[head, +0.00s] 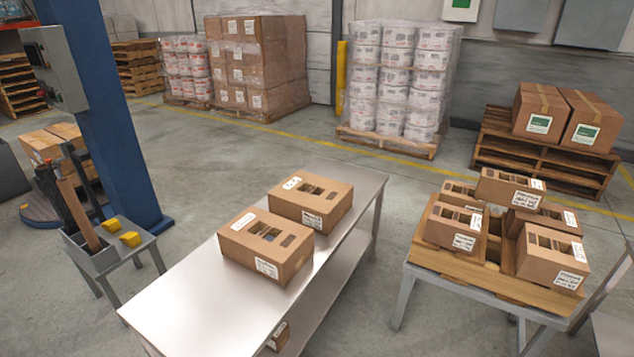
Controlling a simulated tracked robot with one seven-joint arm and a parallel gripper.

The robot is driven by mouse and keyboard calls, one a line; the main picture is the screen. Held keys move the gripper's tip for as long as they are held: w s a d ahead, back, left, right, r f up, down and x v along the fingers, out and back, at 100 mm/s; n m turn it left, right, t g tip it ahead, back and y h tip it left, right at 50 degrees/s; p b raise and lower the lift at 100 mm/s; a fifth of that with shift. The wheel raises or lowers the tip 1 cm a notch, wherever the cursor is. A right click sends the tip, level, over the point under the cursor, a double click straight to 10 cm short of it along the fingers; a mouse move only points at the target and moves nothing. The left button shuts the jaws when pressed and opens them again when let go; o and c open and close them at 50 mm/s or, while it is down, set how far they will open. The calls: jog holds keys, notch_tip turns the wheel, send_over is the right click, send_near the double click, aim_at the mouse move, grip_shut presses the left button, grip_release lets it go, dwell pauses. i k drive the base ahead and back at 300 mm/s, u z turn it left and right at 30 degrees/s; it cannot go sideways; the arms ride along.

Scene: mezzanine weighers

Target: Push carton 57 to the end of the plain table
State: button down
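A plain steel table (190,302) runs from the lower left toward the middle right, with a bare top at its near-left end. Two brown cartons with slotted tops stand on it. The nearer carton (240,258) is around the middle of the table. The farther carton (335,214) stands behind it to the right, close to the far end. Both have white labels on top and side; the print is too small to read, so I cannot tell which is carton 57. My gripper is not in view.
Several similar cartons (450,236) crowd a wood-topped table (490,288) at right. Another box (278,338) sits under the steel table. A blue column (115,130) and small grey stand (125,250) with yellow blocks are left. Floor (250,150) behind is clear.

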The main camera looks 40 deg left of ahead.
aim_at(318, 203)
jog(key=u, duration=0.4)
jog(key=i, duration=1.05)
jog(key=u, duration=0.8)
jog(key=i, duration=0.35)
jog(key=u, duration=0.1)
jog(key=k, duration=0.9)
jog(key=u, duration=0.2)
jog(key=i, duration=0.9)
jog(key=z, duration=0.1)
